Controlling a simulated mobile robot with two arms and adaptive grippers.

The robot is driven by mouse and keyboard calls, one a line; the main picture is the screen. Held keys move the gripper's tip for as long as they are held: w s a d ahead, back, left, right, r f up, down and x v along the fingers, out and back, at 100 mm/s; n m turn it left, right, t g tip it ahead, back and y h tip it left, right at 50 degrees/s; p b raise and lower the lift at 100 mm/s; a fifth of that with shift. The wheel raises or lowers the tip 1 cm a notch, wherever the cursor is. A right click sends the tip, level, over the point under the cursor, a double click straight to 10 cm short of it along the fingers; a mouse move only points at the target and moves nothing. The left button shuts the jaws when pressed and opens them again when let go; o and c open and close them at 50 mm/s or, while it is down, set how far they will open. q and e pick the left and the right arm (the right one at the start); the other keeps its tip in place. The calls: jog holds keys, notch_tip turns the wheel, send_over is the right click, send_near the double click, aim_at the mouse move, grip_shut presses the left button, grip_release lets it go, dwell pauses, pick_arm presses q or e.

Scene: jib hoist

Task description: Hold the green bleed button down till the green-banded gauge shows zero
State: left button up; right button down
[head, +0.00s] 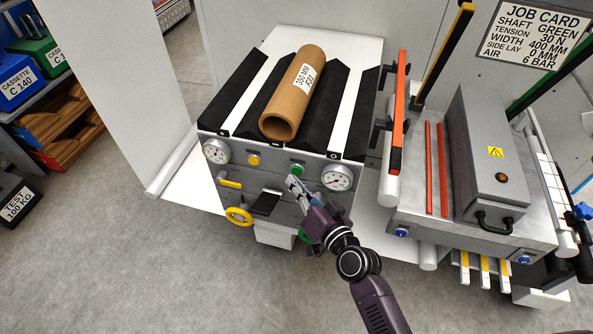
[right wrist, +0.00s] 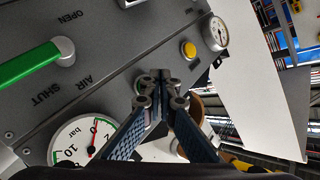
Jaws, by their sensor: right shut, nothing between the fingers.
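The green bleed button (head: 296,170) sits on the front panel of a grey unit, left of a round gauge (head: 337,177). In the right wrist view this gauge (right wrist: 80,146) has a green band and a red needle that points close to 0 bar; the exact reading is hard to tell. My right gripper (head: 293,181) is shut and empty, its tips just below the green button. In the right wrist view the closed tips (right wrist: 160,76) hide the button area, so I cannot tell whether they touch it. My left gripper is not in view.
A yellow button (head: 254,160) and a second gauge (head: 216,151) are on the panel's left. Below are a yellow lever (head: 230,183) and a yellow handwheel (head: 239,216). A green air lever (right wrist: 30,65) shows close by. A cardboard tube (head: 294,95) lies on top.

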jog(key=shift+w, duration=0.1)
dwell(0.6)
jog(key=shift+w+d, duration=0.15)
jog(key=shift+w, duration=0.15)
jog(key=shift+w+d+r, duration=0.1)
jog(key=shift+w+d, duration=0.05)
jog(key=shift+w, duration=0.35)
dwell(1.9)
jog(key=shift+s+a, duration=0.25)
jog(key=shift+s, duration=0.65)
jog(key=s, duration=0.1)
jog(key=s+a+p, duration=0.1)
jog(key=s, duration=0.1)
jog(key=s+p, duration=0.1)
jog(key=shift+s+a, duration=0.3)
jog(key=shift+s, duration=0.1)
